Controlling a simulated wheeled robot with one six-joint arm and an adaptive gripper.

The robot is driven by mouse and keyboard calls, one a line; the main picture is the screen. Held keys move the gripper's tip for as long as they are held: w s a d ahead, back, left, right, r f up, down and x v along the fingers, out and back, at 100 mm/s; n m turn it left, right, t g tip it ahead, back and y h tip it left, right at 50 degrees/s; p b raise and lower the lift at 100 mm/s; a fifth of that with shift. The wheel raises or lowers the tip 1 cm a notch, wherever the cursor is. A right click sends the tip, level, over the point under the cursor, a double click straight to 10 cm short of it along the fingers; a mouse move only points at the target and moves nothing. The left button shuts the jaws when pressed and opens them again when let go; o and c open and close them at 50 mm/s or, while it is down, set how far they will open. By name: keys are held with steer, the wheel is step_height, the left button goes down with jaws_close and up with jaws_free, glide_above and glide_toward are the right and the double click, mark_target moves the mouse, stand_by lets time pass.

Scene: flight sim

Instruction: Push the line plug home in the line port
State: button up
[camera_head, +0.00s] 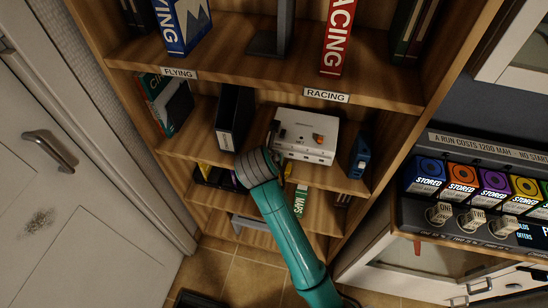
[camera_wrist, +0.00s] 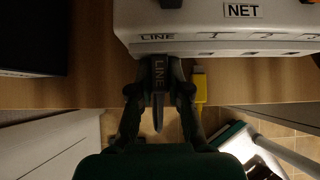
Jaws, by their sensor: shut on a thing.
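The white box (camera_head: 300,148) with the NET label sits on a middle wooden shelf; its front face (camera_wrist: 230,47) fills the top of the wrist view. My gripper (camera_wrist: 159,92) is shut on a dark line plug (camera_wrist: 159,70) marked LINE. The plug points at the box's front, below the LINE label (camera_wrist: 157,37). The plug's far end meets the lower front edge in the picture, and the line port itself is hidden behind it. I cannot tell how deep the plug sits. In the head view my teal arm hides the gripper and plug.
A yellow plug (camera_wrist: 199,84) is close to the right of my gripper, at the box's front. A black binder (camera_head: 235,116) stands left of the box and a blue object (camera_head: 360,156) right of it. The shelf edge (camera_wrist: 60,98) runs under the box.

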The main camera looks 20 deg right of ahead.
steer(key=o, duration=0.8)
steer(key=shift+o, duration=0.2)
steer(key=v, duration=1.2)
